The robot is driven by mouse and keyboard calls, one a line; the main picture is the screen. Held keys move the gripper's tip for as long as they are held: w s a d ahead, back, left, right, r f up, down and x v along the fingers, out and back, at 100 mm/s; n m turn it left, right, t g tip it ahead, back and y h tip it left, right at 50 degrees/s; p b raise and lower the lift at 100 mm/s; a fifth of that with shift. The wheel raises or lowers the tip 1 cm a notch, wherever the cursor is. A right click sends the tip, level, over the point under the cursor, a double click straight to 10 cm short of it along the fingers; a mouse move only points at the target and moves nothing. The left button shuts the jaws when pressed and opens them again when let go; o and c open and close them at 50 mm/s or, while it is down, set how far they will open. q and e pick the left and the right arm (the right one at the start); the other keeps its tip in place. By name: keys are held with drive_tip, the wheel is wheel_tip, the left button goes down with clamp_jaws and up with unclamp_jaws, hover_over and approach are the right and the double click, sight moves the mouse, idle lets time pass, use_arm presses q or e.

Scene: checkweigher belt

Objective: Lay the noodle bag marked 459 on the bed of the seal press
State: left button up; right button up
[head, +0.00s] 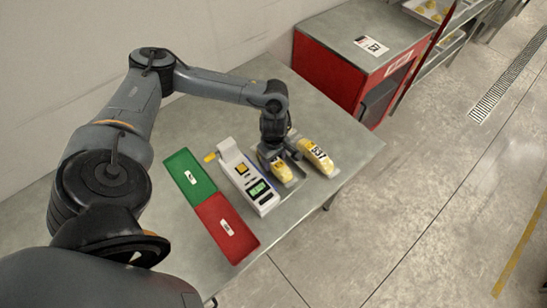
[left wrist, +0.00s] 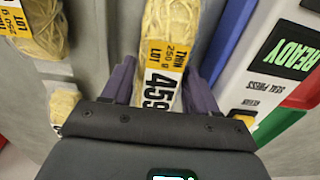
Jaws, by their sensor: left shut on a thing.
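The noodle bag marked 459 (left wrist: 160,75) is a clear bag of yellow noodles with a yellow and white label. It also shows in the head view (head: 282,172), partly under the gripper. My left gripper (left wrist: 155,85) is shut on it, one finger along each side; in the head view the gripper (head: 275,158) points down. The white seal press (head: 246,178), with a green READY display (left wrist: 290,52), stands just left of the bag in the head view. Grey metal shows beside and below the bag; I cannot tell whether the bag touches it. My right gripper is not in view.
A second noodle bag (head: 317,156) lies close to the right of the gripper. A red cabinet (head: 330,75) stands behind. The table's left back is clear.

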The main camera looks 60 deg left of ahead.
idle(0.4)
use_arm(q)
drive_tip(key=o, duration=1.3)
drive_tip(key=shift+o, duration=0.2)
drive_tip(key=shift+r, duration=0.1)
drive_tip(key=shift+r+p, duration=3.4)
drive_tip(key=shift+r, duration=1.05)
